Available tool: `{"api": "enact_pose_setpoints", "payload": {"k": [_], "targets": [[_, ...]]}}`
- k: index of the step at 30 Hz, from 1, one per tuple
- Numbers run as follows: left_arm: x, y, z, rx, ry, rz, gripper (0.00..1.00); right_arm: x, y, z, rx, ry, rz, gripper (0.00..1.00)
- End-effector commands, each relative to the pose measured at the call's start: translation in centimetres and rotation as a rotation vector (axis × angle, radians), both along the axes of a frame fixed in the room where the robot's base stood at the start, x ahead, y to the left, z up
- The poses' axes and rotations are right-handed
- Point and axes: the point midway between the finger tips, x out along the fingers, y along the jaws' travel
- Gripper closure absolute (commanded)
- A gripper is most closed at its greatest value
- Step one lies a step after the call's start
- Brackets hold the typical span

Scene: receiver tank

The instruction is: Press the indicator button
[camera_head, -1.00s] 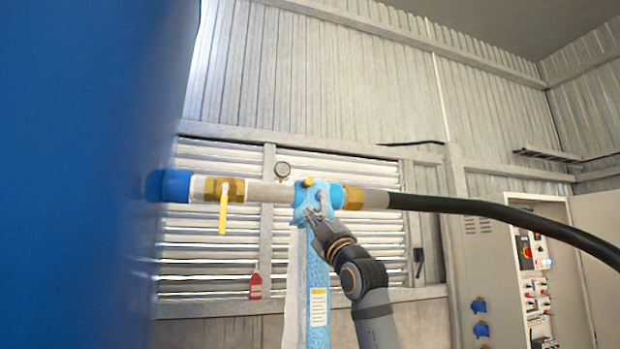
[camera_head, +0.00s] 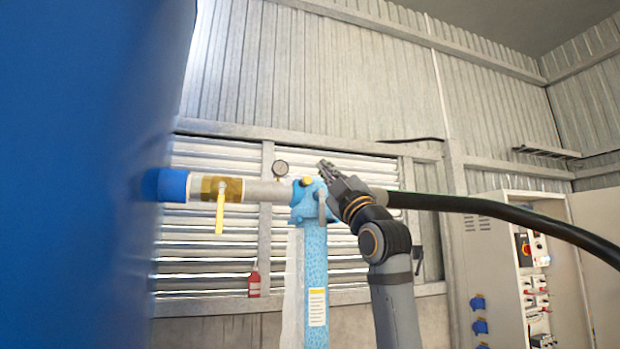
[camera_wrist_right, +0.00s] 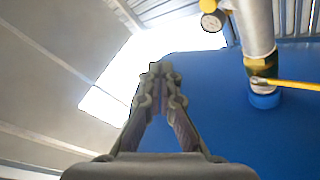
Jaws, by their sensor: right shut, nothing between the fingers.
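A small yellow knob (camera_head: 307,181), which looks like the indicator button, sits on top of the light blue filter housing (camera_head: 314,250). In the right wrist view a yellow round part (camera_wrist_right: 208,5) shows at the top edge, right of the fingers. My right gripper (camera_head: 325,165) is shut and empty. In the head view its fingertips point up and left, a little above and right of the knob, apart from it. My left gripper is not in view.
A pressure gauge (camera_head: 281,169) stands on the pipe (camera_head: 266,191) left of the knob. A yellow-handled brass valve (camera_head: 221,190) joins the pipe to the large blue tank (camera_head: 80,170). A black hose (camera_head: 470,206) runs right. An open electrical cabinet (camera_head: 507,260) stands at right.

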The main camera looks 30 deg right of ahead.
Motion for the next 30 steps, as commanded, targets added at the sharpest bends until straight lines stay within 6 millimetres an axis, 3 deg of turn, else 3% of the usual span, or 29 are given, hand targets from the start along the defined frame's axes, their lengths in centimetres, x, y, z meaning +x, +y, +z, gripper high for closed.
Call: {"api": "enact_pose_setpoints", "payload": {"k": [13,18,30], "targets": [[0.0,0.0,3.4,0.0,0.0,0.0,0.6,5.8,-1.4,0.3,0.002,0.003,0.0,1.0],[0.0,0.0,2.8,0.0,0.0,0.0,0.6,7.4,-1.8,0.0,0.002,0.001,0.002,1.0],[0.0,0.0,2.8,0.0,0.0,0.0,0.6,8.3,-2.0,0.0,0.001,0.0,-0.001,1.0]]}}
